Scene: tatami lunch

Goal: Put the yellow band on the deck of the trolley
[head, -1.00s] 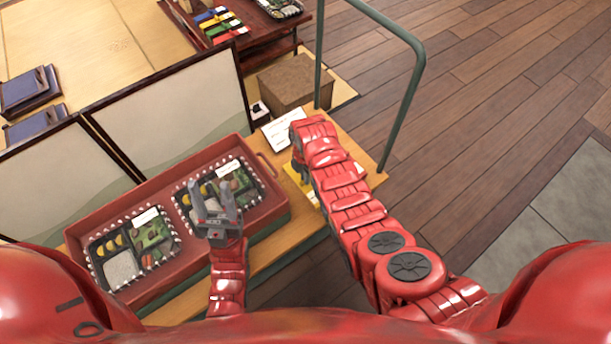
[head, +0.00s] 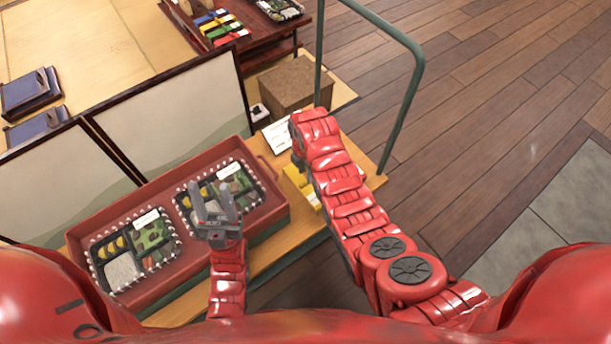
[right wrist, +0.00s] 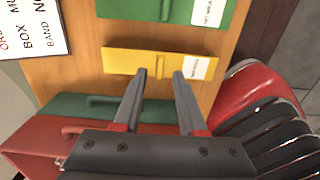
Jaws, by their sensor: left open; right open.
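The yellow band (right wrist: 150,63) is a flat strip with a white label at its right end in the right wrist view. It lies on the trolley's wooden deck (right wrist: 85,75); in the head view, yellow (head: 293,173) shows beside my right forearm. My right gripper (right wrist: 160,73) is open and empty, its fingertips overlapping the band's near edge in the picture; I cannot tell whether they touch it. In the head view my right arm mostly hides this gripper. My left gripper (head: 213,187) is open, above a bento box in the red tray.
The red tray (head: 280,213) holds two bento boxes. A green band (right wrist: 190,10) lies beyond the yellow one. A lettered card (head: 279,136) lies on the deck. A green hoop handle (head: 412,90) rises at the deck's end. A brown box (head: 297,82) stands behind.

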